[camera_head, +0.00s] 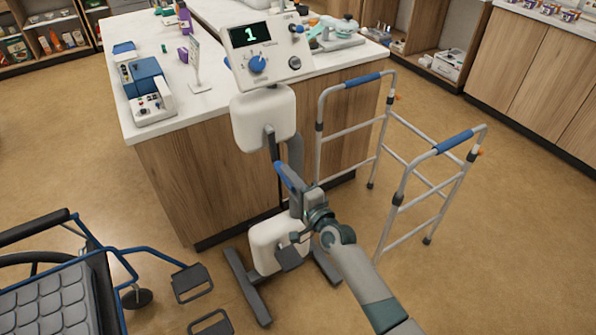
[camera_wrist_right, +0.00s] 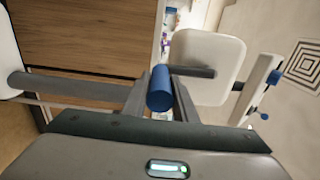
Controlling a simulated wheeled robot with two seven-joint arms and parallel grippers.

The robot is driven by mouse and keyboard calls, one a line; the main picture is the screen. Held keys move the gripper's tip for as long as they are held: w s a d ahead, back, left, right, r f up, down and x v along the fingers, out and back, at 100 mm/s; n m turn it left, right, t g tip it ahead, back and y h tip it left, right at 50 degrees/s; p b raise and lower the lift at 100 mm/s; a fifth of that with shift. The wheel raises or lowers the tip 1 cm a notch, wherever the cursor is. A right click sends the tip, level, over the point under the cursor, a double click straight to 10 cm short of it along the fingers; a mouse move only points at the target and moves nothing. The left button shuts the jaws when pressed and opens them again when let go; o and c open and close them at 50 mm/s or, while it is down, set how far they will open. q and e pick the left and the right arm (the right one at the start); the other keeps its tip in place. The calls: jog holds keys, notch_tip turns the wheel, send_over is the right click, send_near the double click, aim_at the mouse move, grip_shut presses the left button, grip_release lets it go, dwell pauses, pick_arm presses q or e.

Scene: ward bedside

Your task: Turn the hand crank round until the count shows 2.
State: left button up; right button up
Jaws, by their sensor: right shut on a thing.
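The crank machine stands on the floor in front of the counter, with a white control panel (camera_head: 268,50) on top. Its display (camera_head: 250,34) shows a green 1. Below the panel is a white housing (camera_head: 263,118) with a grey crank arm (camera_head: 270,143) reaching down to a blue handle (camera_head: 284,176). My right gripper (camera_head: 289,183) is at the handle, below the housing. In the right wrist view the blue handle (camera_wrist_right: 160,88) sits between the two fingers of the gripper (camera_wrist_right: 160,100), which is shut on it. My left gripper is not in view.
A walker (camera_head: 385,150) with blue grips stands just right of the machine. A wheelchair (camera_head: 60,290) is at the lower left. The wooden counter (camera_head: 170,190) is close behind, and the machine's dark foot bars (camera_head: 247,290) lie on the floor.

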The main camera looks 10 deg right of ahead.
jog(key=shift+s+a, duration=0.1)
jog(key=shift+a, duration=0.25)
jog(key=a+p, duration=0.1)
jog(key=s+a, duration=0.1)
jog(key=a+r+p, duration=0.1)
jog(key=a, duration=0.1)
jog(key=shift+s+r+p, duration=0.1)
jog(key=shift+s+p, duration=0.1)
jog(key=shift+p, duration=0.1)
jog(key=shift+s+a, duration=0.1)
jog(key=shift+a, duration=0.15)
jog(key=shift+a+r+p, duration=0.15)
jog(key=shift+r+p, duration=0.1)
jog(key=shift+p, duration=0.05)
jog(key=a+r+p, duration=0.1)
jog(key=s+a+r+p, duration=0.1)
jog(key=a+p, duration=0.1)
jog(key=shift+s+a+r, duration=0.1)
jog(key=shift+s+r, duration=0.05)
jog(key=shift+r, duration=0.3)
